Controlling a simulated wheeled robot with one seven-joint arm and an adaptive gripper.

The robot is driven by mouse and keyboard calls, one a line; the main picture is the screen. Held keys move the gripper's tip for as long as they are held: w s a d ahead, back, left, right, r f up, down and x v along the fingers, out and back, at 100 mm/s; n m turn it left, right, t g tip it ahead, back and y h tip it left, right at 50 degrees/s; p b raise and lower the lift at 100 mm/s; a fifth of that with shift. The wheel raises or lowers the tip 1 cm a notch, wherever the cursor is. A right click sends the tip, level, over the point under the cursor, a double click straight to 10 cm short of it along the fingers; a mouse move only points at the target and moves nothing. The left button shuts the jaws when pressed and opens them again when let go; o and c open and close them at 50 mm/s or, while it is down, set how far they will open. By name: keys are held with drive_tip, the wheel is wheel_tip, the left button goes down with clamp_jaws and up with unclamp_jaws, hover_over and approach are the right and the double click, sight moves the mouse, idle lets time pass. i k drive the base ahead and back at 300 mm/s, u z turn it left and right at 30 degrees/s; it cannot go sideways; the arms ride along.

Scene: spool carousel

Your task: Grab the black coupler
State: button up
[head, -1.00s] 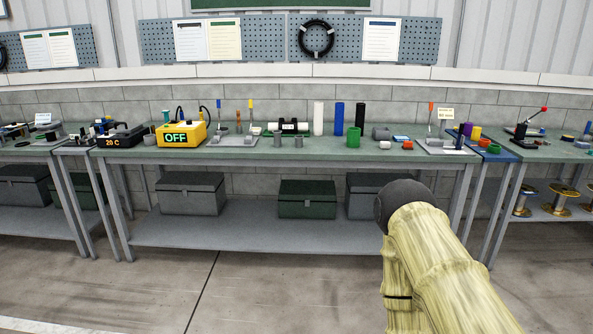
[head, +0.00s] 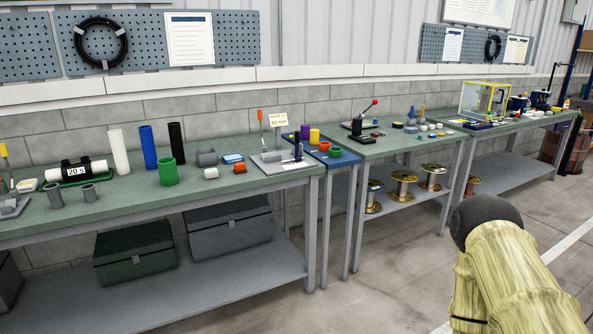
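No piece in the head view can be made out for certain as the black coupler. A tall black cylinder (head: 177,143) stands upright on the long green-topped bench (head: 140,195), right of a blue cylinder (head: 148,147). A black band sits around a white pipe (head: 92,170) on a green stand marked "20 s" at the left. A small dark upright piece (head: 298,149) stands on a grey plate near the bench's right end. My arm shows at the lower right, in a pale yellow cover with a dark rounded end, away from the benches. My gripper is not in view.
A narrow blue-topped table (head: 345,158) with purple, yellow, red and green pieces stands right of the long bench. Further right are a lever-press bench (head: 385,150) with spools below and another bench with a yellow-framed box (head: 484,101). The floor (head: 400,285) in front is clear.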

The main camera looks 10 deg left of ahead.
sight(77, 172)
drive_tip(key=u, duration=0.25)
drive_tip(key=i, duration=1.75)
drive_tip(key=u, duration=0.8)
